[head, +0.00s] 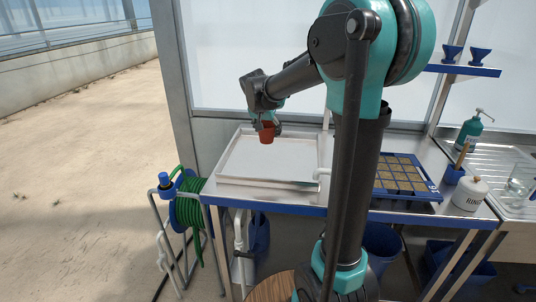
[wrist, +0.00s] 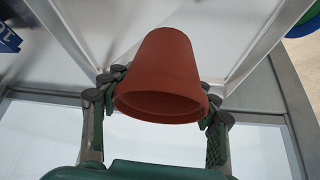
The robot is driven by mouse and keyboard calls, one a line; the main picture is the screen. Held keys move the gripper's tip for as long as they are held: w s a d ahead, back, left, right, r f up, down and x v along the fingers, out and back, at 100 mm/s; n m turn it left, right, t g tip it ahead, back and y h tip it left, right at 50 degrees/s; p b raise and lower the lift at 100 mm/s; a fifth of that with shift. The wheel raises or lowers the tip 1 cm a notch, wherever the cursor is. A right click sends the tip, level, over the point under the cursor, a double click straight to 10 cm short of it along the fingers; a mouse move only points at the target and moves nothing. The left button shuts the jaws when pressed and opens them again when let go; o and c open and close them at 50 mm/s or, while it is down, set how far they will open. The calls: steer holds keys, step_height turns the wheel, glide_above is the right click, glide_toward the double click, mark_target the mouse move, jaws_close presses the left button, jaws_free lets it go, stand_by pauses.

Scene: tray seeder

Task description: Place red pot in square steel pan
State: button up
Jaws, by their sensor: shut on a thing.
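The red pot (head: 267,134) is a small terracotta-coloured pot in my gripper (head: 267,125). It hangs above the square steel pan (head: 232,168), a shallow bright tray on the left half of the bench, and looks apart from its floor. In the wrist view the pot (wrist: 165,72) sits between the two fingers of my gripper (wrist: 160,105), which are shut on it at both sides near its rim. The pan's pale floor and raised walls (wrist: 262,45) show behind the pot. The pan looks empty in the head view, though my arm hides its right edge.
A blue tray (head: 412,195) with several brown cells stands right of the pan. A white canister (head: 470,194), a green pump bottle (head: 469,131) and a glass jar (head: 519,182) are farther right. A green hose reel (head: 187,213) stands left of the bench.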

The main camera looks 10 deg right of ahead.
mark_target(264, 140)
step_height(264, 140, down, 10)
stand_by(0.5)
steer(key=shift+f, duration=0.1)
steer(key=o, duration=1)
steer(key=v, duration=1.2)
steer(key=shift+d, duration=0.1)
